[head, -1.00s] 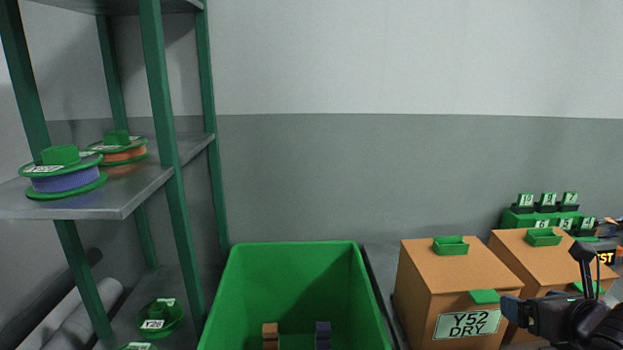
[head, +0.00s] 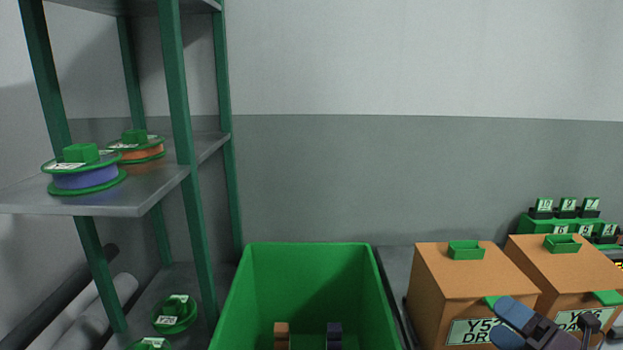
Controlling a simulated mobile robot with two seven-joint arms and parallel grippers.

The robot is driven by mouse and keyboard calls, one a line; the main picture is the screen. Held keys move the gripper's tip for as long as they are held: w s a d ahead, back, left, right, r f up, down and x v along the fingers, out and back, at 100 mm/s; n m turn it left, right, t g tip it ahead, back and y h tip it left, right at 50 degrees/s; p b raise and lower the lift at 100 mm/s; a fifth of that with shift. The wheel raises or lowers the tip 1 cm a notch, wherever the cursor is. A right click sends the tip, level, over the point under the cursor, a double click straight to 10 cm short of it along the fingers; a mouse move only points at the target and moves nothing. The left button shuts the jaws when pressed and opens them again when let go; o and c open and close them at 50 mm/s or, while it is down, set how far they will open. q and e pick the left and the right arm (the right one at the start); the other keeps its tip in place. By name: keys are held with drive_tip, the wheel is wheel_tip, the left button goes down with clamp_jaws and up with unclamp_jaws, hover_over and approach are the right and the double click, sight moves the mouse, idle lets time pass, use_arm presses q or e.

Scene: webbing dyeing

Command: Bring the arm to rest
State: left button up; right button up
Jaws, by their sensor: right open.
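My right gripper (head: 592,325) is at the lower right of the head view, dark and partly cut off by the frame's bottom edge. It is open and I see nothing held in it. It shows in front of the two orange-brown boxes, and its blue-grey part covers some of the "Y52 DRY" label on the nearer box (head: 440,280). I cannot tell whether it touches a box. My left gripper is not in view.
A green bin (head: 305,265) stands at the centre bottom with blocks inside. A green-posted shelf (head: 100,200) at left holds a blue spool (head: 85,178) and an orange spool (head: 140,153). Another box (head: 560,268) and a green rack (head: 560,222) stand at right.

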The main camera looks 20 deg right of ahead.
drive_tip(key=s+f+m+g+h, duration=0.2)
drive_tip(key=f+m+h, duration=0.2)
drive_tip(key=f+m, duration=0.5)
drive_tip(key=s+f+m+g+h, duration=0.2)
drive_tip(key=f+m+h, duration=0.1)
drive_tip(key=f+m, duration=0.6)
drive_tip(key=s+a+f+m+g+y, duration=0.1)
drive_tip(key=s+a+f+m, duration=0.1)
drive_tip(key=a+f, duration=0.3)
drive_tip(key=s+a+f+m+g+y, duration=0.1)
drive_tip(key=a+f, duration=0.4)
drive_tip(key=a, duration=0.5)
drive_tip(key=s+m+g+p, duration=0.1)
drive_tip(key=s+m, duration=0.1)
drive_tip(key=shift+s+a+m+y, duration=0.15)
drive_tip(key=shift+a+m+y, duration=0.05)
drive_tip(key=shift+m+y, duration=0.2)
